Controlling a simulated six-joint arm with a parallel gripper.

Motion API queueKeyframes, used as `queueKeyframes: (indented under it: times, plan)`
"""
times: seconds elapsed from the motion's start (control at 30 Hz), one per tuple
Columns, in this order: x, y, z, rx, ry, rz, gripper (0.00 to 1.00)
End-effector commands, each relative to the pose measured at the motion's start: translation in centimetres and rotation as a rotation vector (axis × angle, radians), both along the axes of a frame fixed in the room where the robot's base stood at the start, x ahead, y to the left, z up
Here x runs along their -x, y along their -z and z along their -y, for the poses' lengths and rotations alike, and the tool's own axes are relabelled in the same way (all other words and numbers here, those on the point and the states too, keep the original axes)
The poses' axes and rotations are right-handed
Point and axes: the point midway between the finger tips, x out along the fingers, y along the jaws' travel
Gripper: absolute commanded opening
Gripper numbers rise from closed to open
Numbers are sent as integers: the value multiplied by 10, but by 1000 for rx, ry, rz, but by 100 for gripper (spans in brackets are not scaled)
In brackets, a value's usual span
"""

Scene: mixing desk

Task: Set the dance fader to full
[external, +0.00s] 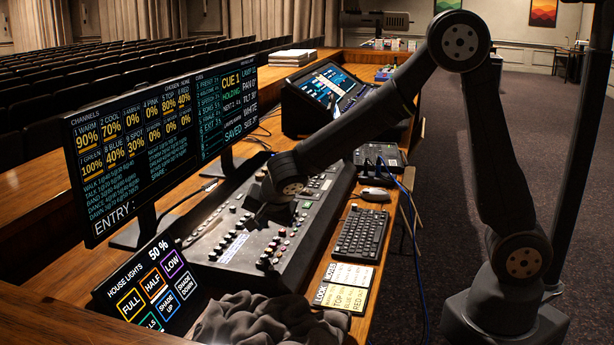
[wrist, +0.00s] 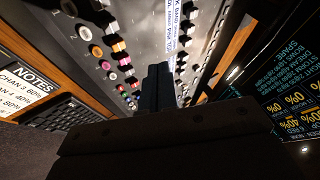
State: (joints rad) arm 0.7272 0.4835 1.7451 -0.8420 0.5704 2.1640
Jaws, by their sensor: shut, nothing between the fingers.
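The mixing desk (external: 318,222) is a grey panel with rows of small knobs and sliders, lying in front of the large monitor. My gripper (external: 257,219) is shut and empty, pointing down low over the middle of the desk. In the wrist view its closed fingers (wrist: 159,78) stand beside a row of coloured caps (wrist: 97,51) in pink, orange, red and white. I cannot tell which control is the dance fader. My fingers hide part of the panel, and I cannot tell whether they touch a cap.
The monitor (external: 160,130) stands behind the desk; it reads CUE 1 and HOLDING. A house lights touch panel (external: 150,285) is at the front left. A keyboard (external: 361,233), a mouse (external: 375,194) and note cards (external: 343,287) lie to the right. Crumpled grey cloth (external: 265,322) lies in front.

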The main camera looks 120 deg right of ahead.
Motion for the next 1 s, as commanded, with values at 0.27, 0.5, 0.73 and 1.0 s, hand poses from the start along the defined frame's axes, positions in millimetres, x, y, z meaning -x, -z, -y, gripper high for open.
queueKeyframes:
  times: [0.27,0.5,0.73,1.0]
  plan:
    - [-3,41,30,-1,0,-2,0]
    - [-17,57,55,1,1,2,0]
    - [-31,57,69,1,-1,1,0]
    - [-34,56,71,0,-1,1,0]
